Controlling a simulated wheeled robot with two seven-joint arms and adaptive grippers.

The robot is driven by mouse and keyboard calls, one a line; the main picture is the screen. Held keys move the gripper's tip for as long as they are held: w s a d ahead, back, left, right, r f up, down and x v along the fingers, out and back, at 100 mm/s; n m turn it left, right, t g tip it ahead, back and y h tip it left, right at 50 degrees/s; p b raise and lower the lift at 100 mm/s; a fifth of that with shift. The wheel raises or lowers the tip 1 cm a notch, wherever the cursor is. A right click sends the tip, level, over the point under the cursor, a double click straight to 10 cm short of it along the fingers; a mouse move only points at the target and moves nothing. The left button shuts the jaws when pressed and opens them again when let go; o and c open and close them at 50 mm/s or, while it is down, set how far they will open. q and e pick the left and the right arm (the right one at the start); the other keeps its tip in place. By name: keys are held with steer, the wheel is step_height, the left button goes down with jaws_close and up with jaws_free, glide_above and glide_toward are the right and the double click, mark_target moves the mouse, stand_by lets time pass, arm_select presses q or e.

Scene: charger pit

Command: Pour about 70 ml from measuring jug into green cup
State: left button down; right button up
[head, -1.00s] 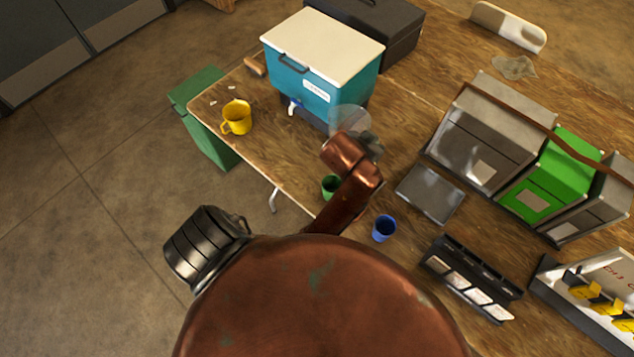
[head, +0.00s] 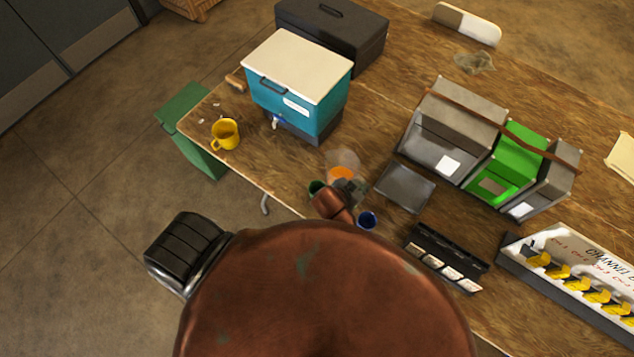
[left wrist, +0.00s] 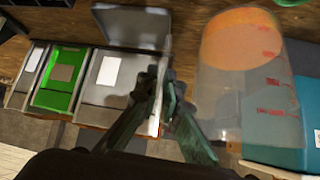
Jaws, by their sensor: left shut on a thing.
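The clear measuring jug (head: 343,160) is held above the table's front edge, with orange liquid in it. In the left wrist view the jug (left wrist: 245,100) shows red markings, and the liquid lies toward its upper picture end. I cannot tell how far it is tilted. My left gripper (head: 352,190) is beside the jug and shut on it; its fingers (left wrist: 165,98) nearly meet, with the grip point unclear. The green cup (head: 316,187) stands just left of the gripper, partly hidden by my arm. My right gripper is not in view.
A yellow mug (head: 225,134) is near the left table edge. A teal cooler (head: 290,95) with a tap stands behind. A grey tray (head: 405,188) and several bins (head: 450,130) are to the right.

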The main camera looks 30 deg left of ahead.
arm_select(q)
steer(key=s+d+f+m+h+p, duration=0.1)
steer(key=s+d+f+m+p, duration=0.1)
steer(key=s+d+p, duration=0.4)
steer(key=s+d+f, duration=0.1)
steer(key=s+d, duration=0.1)
steer(key=s, duration=0.3)
steer(key=shift+f+g+h+p, duration=0.3)
steer(key=shift+f+p, duration=0.1)
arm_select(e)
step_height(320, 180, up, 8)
arm_select(q)
steer(key=shift+s+a+r, duration=0.1)
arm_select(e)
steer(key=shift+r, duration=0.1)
arm_select(q)
steer(key=w+a+r+n+h+b, duration=0.2)
steer(key=a+r+h+b, duration=0.1)
steer(key=b, duration=0.4)
steer(key=w+a+r+n+g+h+b, duration=0.1)
steer(key=w+a+r+n+h+b, duration=0.1)
steer(key=a+h+b, duration=0.3)
steer(key=shift+a+r+n+h+b, duration=0.4)
steer(key=shift+a+r+n+b, duration=0.4)
steer(key=shift+a+b, duration=0.7)
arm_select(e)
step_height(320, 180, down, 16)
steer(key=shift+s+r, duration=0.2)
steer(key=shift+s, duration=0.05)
